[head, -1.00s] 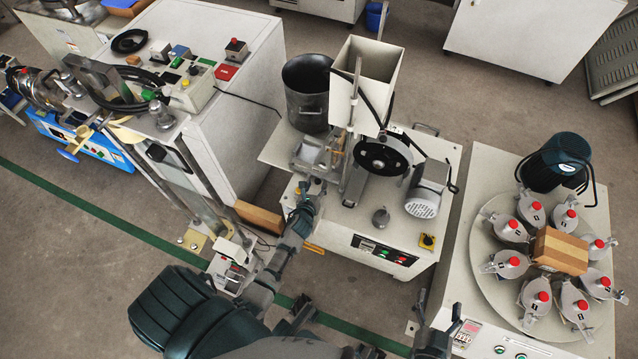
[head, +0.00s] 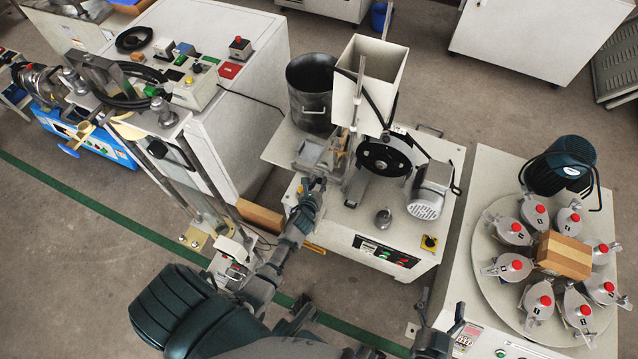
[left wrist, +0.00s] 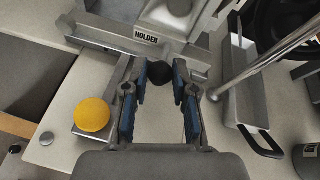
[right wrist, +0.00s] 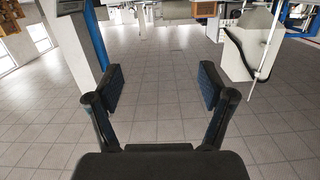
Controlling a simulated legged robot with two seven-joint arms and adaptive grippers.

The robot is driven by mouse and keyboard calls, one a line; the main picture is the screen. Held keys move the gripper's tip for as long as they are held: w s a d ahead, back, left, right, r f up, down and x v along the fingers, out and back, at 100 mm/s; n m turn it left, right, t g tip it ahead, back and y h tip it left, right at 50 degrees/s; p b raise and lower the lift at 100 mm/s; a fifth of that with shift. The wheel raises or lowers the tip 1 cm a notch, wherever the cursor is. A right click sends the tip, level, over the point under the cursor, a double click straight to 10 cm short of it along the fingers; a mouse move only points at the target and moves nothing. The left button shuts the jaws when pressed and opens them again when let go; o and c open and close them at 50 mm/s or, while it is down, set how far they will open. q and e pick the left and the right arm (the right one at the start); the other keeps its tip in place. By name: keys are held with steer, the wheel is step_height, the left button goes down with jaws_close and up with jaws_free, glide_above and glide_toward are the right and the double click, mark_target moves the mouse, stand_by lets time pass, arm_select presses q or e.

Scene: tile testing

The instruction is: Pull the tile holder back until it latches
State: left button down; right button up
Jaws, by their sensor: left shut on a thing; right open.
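The tile holder (left wrist: 146,37), a grey metal part labelled HOLDER, sits on the machine's metal guide at the top of the left wrist view. It also shows in the head view (head: 314,155), below the dark pot. My left gripper (left wrist: 160,78) is shut on the holder's dark round knob (left wrist: 159,72), with a finger on each side. In the head view my left gripper (head: 317,184) reaches the holder from the front. Whether the holder is latched cannot be seen. My right gripper (right wrist: 160,88) is open and empty over the floor.
A yellow knob (left wrist: 92,114) is on a bracket left of my left gripper. A metal rod (left wrist: 262,62) and a tray lie to its right. The hopper (head: 374,80) and black wheel (head: 384,157) stand beside the holder. A carousel machine (head: 480,220) stands at right.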

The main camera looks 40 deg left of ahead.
arm_select(q)
steer(key=a, duration=0.2)
steer(key=s+a+p, duration=0.1)
steer(key=a, duration=0.2)
steer(key=s+a, duration=0.1)
steer(key=a, duration=0.2)
steer(key=shift+a, duration=0.5)
arm_select(e)
steer(key=f+g, duration=0.1)
steer(key=s+f+g, duration=0.1)
steer(key=s+d+f+g+h, duration=0.1)
steer(key=f, duration=0.1)
steer(key=shift+s, duration=0.15)
steer(key=shift+d, duration=0.1)
arm_select(q)
steer(key=c, duration=0.9)
jaws_free()
steer(key=shift+d, duration=0.1)
steer(key=v, duration=1.2)
steer(key=shift+f, duration=0.1)
